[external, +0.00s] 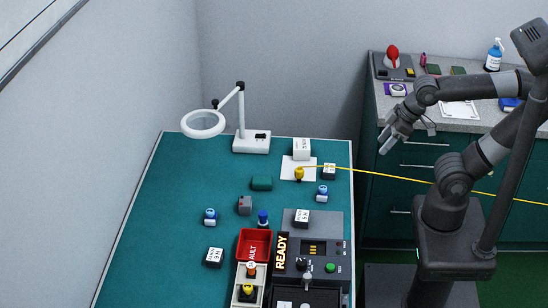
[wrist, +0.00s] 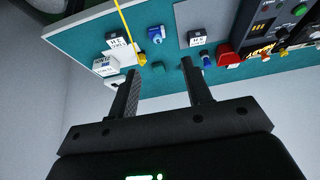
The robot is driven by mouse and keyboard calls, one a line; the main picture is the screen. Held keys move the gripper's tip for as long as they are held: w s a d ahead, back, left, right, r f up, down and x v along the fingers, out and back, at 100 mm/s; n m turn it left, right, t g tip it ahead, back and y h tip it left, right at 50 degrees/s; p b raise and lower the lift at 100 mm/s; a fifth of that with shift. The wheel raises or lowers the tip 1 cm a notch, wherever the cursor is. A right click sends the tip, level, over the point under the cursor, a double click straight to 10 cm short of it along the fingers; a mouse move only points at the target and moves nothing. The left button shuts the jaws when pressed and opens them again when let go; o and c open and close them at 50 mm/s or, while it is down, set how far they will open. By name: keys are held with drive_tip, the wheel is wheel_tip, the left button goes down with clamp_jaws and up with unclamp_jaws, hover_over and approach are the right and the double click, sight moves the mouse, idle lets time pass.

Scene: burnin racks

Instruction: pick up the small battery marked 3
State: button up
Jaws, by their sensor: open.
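Several small black-and-white labelled blocks, likely the batteries, are on the green bench. One (external: 329,171) is near the back right edge, one (external: 302,218) is on the grey equipment panel, and one (external: 214,256) lies at the front left. In the wrist view, the back-right block (wrist: 117,40) and the panel block (wrist: 196,37) show above my fingers. Their marks are too small to read surely, so I cannot tell which is marked 3. My gripper (external: 384,144) is open and empty, in the air right of the bench; its spread fingers show in the wrist view (wrist: 160,67).
A magnifier lamp (external: 252,143), a white box (external: 301,148) and a yellow plug (external: 299,174) with a taut yellow cable stand at the back. A red bin (external: 254,244) and test equipment (external: 328,252) fill the front right. The bench's left side is mostly clear.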

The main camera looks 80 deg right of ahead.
drive_tip(key=o, duration=0.6)
